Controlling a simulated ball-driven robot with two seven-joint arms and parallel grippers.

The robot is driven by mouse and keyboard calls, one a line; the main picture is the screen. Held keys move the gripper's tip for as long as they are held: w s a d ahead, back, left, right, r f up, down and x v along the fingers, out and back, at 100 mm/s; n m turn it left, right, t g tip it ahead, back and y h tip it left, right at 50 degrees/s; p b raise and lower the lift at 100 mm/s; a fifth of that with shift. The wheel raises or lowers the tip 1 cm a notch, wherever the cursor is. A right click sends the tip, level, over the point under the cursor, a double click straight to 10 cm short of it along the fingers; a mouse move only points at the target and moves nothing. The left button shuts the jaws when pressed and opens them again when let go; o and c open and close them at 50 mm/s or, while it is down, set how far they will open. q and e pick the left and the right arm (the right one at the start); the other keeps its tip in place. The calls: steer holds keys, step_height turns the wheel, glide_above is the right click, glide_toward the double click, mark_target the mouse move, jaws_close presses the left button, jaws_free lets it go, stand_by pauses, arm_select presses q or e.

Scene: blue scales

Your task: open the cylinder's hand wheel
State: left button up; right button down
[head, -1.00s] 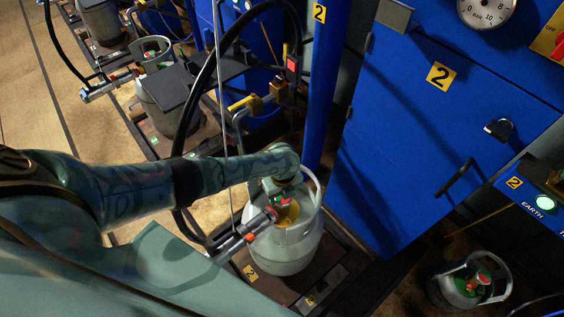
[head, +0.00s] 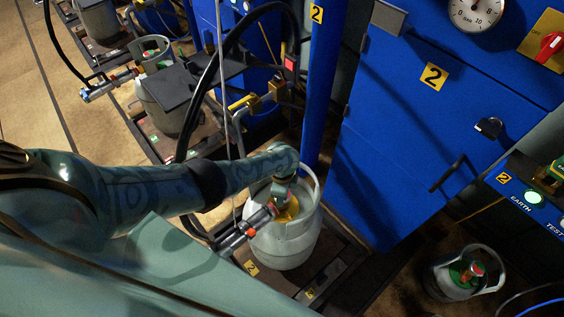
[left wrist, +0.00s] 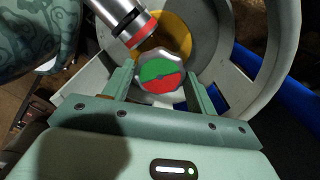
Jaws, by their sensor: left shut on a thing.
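The grey cylinder (head: 285,246) stands upright with a pale collar (head: 313,190) around its top. Its hand wheel (left wrist: 163,76) has a green and red face and shows in the left wrist view, between the two fingers. My left gripper (left wrist: 162,84) is shut on the hand wheel from above. In the head view my left gripper (head: 284,186) reaches down inside the collar and mostly hides the wheel. A hose connector (left wrist: 125,20) with a red ring sits beside the wheel, by a yellow disc (left wrist: 182,30). My right gripper is not in view.
A blue cabinet (head: 400,150) with a gauge (head: 475,12) stands at the right. A blue post (head: 316,90) rises behind the cylinder. A black hose (head: 213,75) loops nearby. Another cylinder (head: 455,277) stands at the lower right, and more stand at the upper left (head: 152,85).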

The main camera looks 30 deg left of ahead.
arm_select(q)
steer(key=shift+r+n, duration=0.1)
steer(key=shift+n, duration=0.9)
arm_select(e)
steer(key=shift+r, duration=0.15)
arm_select(q)
steer(key=shift+a, duration=0.1)
steer(key=o, duration=1)
step_height(320, 180, up, 16)
steer(key=p, duration=1.2)
steer(key=shift+p, duration=0.3)
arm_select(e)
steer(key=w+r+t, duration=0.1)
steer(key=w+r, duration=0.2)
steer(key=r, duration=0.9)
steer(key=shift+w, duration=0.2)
